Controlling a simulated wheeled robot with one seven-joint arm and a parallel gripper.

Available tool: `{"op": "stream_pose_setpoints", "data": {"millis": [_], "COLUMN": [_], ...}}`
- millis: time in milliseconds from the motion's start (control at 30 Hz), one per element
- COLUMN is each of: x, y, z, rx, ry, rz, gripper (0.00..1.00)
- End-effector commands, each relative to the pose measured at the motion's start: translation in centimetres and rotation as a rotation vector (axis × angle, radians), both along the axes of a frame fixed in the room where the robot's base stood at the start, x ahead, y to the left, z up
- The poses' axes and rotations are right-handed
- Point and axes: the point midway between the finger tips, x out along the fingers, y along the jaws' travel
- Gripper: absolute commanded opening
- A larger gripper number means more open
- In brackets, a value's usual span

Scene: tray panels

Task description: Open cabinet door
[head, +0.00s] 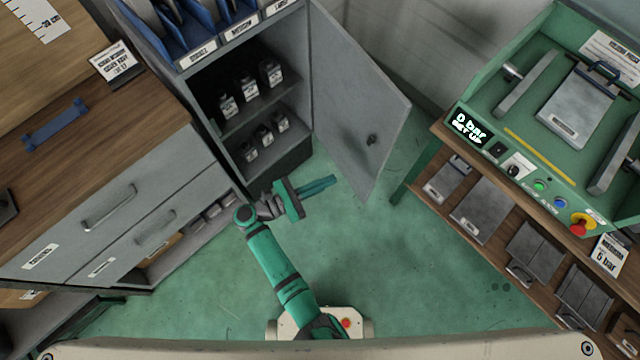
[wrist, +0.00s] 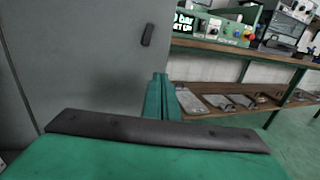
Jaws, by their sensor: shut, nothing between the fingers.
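The grey cabinet (head: 312,85) stands at the back centre in the head view, and its door (head: 350,95) is swung wide open to the right. A small dark handle (head: 372,139) sits on the door; it also shows in the wrist view (wrist: 147,35). Inside, several dark bottles with white labels (head: 248,92) stand on two shelf levels. My green gripper (head: 332,183) is in front of the cabinet, below the door and left of its handle, apart from the handle. Its fingers (wrist: 162,97) are together and empty. In the wrist view the door (wrist: 80,60) fills the left side.
A wooden-topped drawer bench (head: 120,180) is at the left. A green press table (head: 530,130) with metal plates on its lower shelf (head: 485,220) stands at the right. Blue file holders (head: 195,30) sit on the cabinet. The green floor (head: 380,270) between is clear.

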Motion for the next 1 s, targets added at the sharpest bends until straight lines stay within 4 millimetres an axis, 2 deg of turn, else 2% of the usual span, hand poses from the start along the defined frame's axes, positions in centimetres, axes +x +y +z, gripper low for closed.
{"op": "stream_pose_setpoints", "data": {"millis": [200, 467, 567, 667, 867, 1000], "x": [-0.9, -1.2, -1.5, -1.7, -1.7, -1.7], "y": [1.5, 1.3, -0.5, -3.1, -8.7, -12.9], "z": [0.0, -0.2, -0.6, -1.2, -3.0, -5.2], "rx": [0.0, -0.027, -0.118, -0.282, -0.682, -0.954], "ry": [0.0, 0.003, 0.013, 0.037, 0.153, 0.293], "rz": [-0.002, 0.012, 0.061, 0.162, 0.442, 0.645], "gripper": [0.0, 0.0, 0.0, 0.0, 0.0, 0.0]}}
